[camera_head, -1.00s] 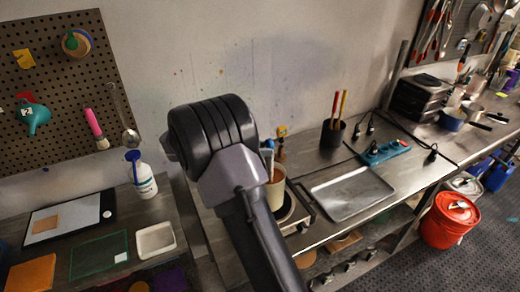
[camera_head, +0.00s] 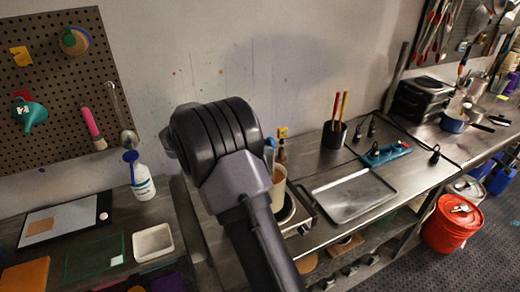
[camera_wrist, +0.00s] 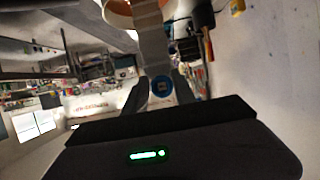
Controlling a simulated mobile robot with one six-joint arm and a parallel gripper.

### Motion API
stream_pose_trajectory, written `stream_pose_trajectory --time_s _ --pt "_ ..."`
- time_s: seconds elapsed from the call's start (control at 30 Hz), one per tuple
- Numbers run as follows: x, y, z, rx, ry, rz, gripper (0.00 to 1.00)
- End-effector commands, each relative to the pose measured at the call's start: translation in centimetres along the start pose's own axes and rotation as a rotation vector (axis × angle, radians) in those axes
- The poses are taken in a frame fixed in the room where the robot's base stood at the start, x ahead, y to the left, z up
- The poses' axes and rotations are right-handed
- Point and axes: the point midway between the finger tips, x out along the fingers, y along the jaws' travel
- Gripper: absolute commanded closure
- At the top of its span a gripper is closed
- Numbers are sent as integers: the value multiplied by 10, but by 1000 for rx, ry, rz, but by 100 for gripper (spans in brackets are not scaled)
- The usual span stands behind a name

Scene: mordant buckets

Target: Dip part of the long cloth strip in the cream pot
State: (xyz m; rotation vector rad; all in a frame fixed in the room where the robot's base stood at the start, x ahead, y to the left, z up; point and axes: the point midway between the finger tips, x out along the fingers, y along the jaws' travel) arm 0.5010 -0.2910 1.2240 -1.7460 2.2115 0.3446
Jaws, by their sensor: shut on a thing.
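The cream pot (camera_head: 279,190) stands on a small hot plate at the bench, partly hidden behind my arm; orange-brown shows inside it. Its rim and orange inside also show at the top of the wrist view (camera_wrist: 118,12). In the wrist view, my gripper (camera_wrist: 162,90) is shut on the long cloth strip (camera_wrist: 153,45), a pale grey band running from the fingers up beside the pot. A round blue piece (camera_wrist: 162,85) shows between the fingers. I cannot tell whether the strip touches the pot's contents. The fingers are hidden behind my arm in the head view.
A metal tray (camera_head: 352,195) lies right of the pot, with a black cup of sticks (camera_head: 334,134) and a blue power strip (camera_head: 386,153) behind. A spray bottle (camera_head: 140,178) and white dish (camera_head: 153,242) are on the left bench. A red bucket (camera_head: 452,222) is on the floor.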

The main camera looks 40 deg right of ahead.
Motion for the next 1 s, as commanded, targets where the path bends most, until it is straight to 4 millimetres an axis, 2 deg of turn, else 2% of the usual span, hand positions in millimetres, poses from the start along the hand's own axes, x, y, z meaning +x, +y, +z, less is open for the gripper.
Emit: stream_pose_trajectory --time_s 0.33,0.7,1.0 --pt "-11 11 5 1 0 -1 100" --pt "0 0 0 1 0 0 100" --pt "-8 9 5 1 0 -1 100"
